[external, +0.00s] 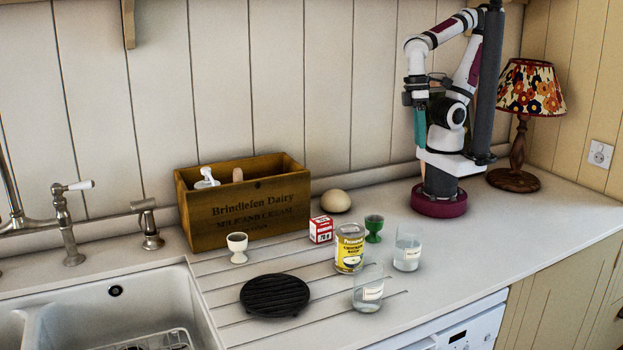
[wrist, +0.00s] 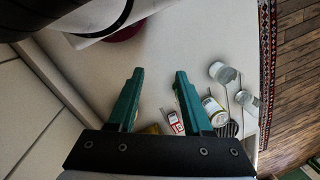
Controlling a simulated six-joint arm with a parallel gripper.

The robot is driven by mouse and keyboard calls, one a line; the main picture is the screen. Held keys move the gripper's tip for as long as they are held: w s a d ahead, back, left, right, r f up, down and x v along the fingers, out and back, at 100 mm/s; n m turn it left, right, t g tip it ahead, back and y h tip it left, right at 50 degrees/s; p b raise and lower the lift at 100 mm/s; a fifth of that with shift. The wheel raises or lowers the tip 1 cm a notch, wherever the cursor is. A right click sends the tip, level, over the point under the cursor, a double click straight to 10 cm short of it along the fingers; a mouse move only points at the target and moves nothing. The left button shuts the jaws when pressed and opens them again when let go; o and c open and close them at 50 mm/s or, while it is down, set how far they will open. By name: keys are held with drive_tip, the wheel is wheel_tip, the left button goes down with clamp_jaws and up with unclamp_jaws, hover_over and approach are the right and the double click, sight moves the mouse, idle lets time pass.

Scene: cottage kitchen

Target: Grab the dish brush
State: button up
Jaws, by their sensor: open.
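My gripper (external: 420,120) hangs from the raised arm at the back right, high above the counter and well apart from the crate. Its teal fingers also show in the wrist view (wrist: 159,73), spread apart with nothing between them. I cannot make out a whole dish brush. A wooden crate (external: 250,218) marked "Brindlefen Dairy" stands against the wall. A white top (external: 206,179) and a beige rounded end (external: 238,174) stick up out of it. The beige end may be a brush handle, but I cannot tell. The crate's walls hide the rest.
In front of the crate stand a pale egg cup (external: 237,247), red box (external: 321,229), yellow can (external: 349,248), green egg cup (external: 374,228) and two glasses (external: 407,252) (external: 368,291). A black trivet (external: 275,295) lies nearby.

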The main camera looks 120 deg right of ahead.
drive_tip(key=shift+o, duration=1.2)
drive_tip(key=w+d+r+m+g+h, duration=0.15)
drive_tip(key=w+d+h, duration=0.3)
drive_tip(key=w, duration=0.55)
drive_tip(key=m+t+h, duration=0.6)
drive_tip(key=t+h, duration=0.1)
drive_tip(key=h, duration=0.3)
approach(250, 171)
drive_tip(key=shift+m, duration=0.25)
drive_tip(key=x, duration=0.9)
drive_tip(key=shift+r, duration=0.1)
